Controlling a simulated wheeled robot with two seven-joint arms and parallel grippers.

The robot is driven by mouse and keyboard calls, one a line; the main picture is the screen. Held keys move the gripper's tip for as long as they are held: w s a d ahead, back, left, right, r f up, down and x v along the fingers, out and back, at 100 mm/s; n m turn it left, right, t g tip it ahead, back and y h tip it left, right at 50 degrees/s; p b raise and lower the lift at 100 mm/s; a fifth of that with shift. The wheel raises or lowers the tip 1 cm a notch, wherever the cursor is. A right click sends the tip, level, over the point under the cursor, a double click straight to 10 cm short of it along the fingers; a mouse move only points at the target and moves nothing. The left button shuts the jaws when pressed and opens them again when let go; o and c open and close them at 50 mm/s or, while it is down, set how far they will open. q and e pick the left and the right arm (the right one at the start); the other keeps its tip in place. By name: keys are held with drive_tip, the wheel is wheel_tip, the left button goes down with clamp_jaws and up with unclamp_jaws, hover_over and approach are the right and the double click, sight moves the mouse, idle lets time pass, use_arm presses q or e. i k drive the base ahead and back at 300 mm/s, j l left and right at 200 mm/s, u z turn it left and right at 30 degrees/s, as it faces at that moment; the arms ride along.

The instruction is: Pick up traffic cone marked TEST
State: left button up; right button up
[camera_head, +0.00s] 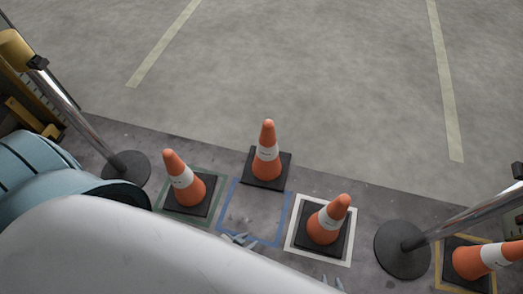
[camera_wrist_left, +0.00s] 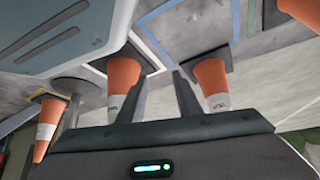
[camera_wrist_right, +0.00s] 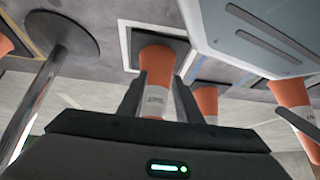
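Several orange cones with white labelled bands stand on black bases. I cannot read which says TEST. In the head view, one cone (camera_head: 184,183) stands in a green outline, one (camera_head: 267,158) behind the blue outline, one (camera_head: 328,220) in a white outline. My left gripper (camera_head: 238,240) is open and empty over the near edge of the blue outline; two cones flank its fingers in the left wrist view (camera_wrist_left: 160,92). My right gripper (camera_head: 333,283) is open near the white outline. In the right wrist view (camera_wrist_right: 157,100), a cone (camera_wrist_right: 157,72) shows between its fingers, seemingly beyond them.
The blue outline (camera_head: 232,236) is empty. Another cone (camera_head: 484,262) stands in an orange outline at the far right. Metal posts with round bases (camera_head: 403,250) stand at right and left (camera_head: 131,168). Grey floor (camera_head: 300,60) beyond is clear.

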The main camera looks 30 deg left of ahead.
sight(267, 168)
drive_tip(key=i+j, duration=0.25)
drive_tip(key=j, duration=0.15)
drive_tip(key=i+j+z, duration=0.15)
drive_tip(key=i+j, duration=0.35)
drive_tip(key=j, duration=0.25)
